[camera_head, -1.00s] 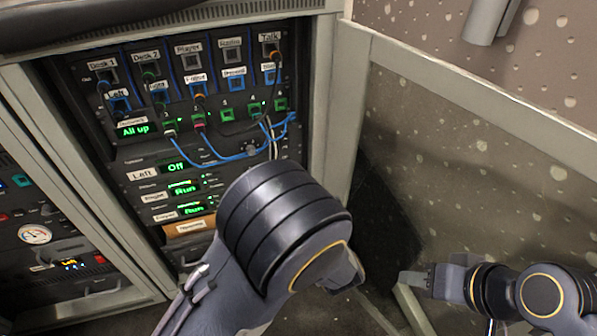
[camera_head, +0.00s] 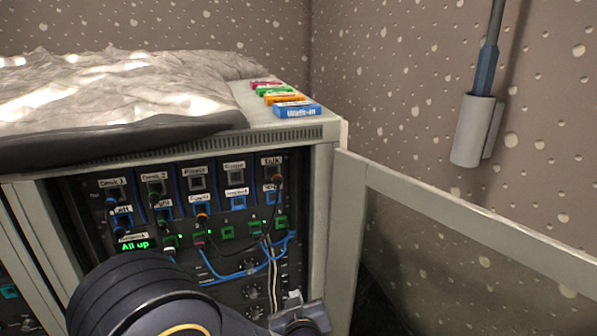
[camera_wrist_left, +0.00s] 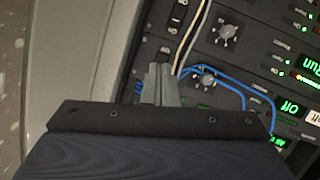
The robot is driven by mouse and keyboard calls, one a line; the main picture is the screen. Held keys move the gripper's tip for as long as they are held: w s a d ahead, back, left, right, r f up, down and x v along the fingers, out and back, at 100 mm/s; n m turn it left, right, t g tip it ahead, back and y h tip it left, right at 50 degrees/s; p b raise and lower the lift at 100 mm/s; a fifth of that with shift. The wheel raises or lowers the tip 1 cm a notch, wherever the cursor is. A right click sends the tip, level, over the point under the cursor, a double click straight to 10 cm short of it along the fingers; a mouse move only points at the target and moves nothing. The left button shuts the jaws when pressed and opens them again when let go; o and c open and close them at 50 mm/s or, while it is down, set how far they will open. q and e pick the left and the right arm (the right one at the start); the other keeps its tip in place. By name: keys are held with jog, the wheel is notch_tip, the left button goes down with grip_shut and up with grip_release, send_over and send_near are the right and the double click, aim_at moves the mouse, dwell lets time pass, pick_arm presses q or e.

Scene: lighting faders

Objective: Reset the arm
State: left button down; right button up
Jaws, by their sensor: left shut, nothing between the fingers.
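My left arm (camera_head: 140,295) comes in at the bottom of the head view, in front of the lower part of the rack. Its gripper (camera_head: 293,299) shows at the rack's lower right; in the left wrist view its fingers (camera_wrist_left: 158,82) are together with nothing between them. They point at the rack face near the white and blue cables, and I cannot tell whether they touch anything. My right arm and gripper are out of view.
The rack (camera_head: 215,228) has a patch panel with labelled sockets and a green "All up" display (camera_head: 135,246). Blue cables (camera_head: 240,273) hang across it. An open door (camera_head: 440,225) stands at right. Coloured boxes (camera_head: 297,109) and a crumpled cover (camera_head: 110,85) lie on top.

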pick_arm(q)
jog(key=s+a+r+m+g+h, duration=0.1)
jog(key=s+a+r+g+h, duration=0.3)
jog(key=s+a+r+h, duration=0.5)
jog(key=s+a+f+m+g+y, duration=0.1)
jog(key=s+a+f+g+y, duration=0.1)
jog(key=s+a, duration=0.55)
jog(key=s+a+f+m+g+y, duration=0.1)
jog(key=s+a+f+g+y, duration=0.2)
jog(key=s, duration=0.7)
notch_tip(320, 180, up, 32)
jog(key=h+p, duration=0.1)
jog(key=p, duration=3)
jog(key=shift+w+a+p, duration=0.15)
jog(key=shift+a+p, duration=0.2)
jog(key=shift+f, duration=0.1)
